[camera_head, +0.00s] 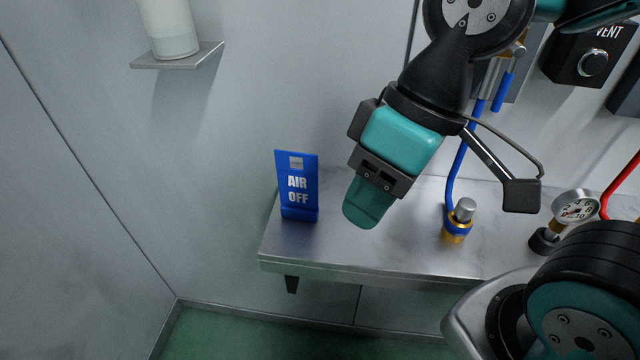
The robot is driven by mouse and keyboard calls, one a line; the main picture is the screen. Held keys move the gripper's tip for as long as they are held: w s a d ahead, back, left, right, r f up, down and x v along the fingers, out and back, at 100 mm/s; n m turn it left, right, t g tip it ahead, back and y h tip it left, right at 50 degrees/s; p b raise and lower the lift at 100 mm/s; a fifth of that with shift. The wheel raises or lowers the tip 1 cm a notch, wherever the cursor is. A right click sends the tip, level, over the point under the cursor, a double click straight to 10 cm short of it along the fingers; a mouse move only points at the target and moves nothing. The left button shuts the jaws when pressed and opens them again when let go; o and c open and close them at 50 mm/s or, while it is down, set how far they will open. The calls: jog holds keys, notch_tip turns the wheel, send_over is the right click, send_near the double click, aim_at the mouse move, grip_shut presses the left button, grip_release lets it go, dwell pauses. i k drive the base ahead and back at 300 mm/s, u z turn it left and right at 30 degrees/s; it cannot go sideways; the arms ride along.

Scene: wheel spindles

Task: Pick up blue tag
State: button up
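The blue tag (298,188) stands upright near the left end of the metal shelf (345,258). It reads "AIR OFF" in white and has a pale square near its top. My gripper (368,204) is to the right of the tag, pointing down, with a visible gap between them in the picture. Its teal finger part shows as one block from this side, so the opening between the fingers is hidden. Nothing is seen held in it.
A brass and blue fitting with a blue hose (457,222) and a pressure gauge (574,206) stand on the shelf's right side. A small upper-left shelf (190,58) holds a white cylinder (168,28). A black "VENT" box (585,55) is on the wall at upper right.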

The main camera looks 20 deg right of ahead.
aim_at(298, 188)
jog(key=z, duration=1.35)
jog(key=k, duration=0.9)
jog(key=u, duration=1.6)
jog(key=i, duration=0.5)
jog(key=z, duration=0.05)
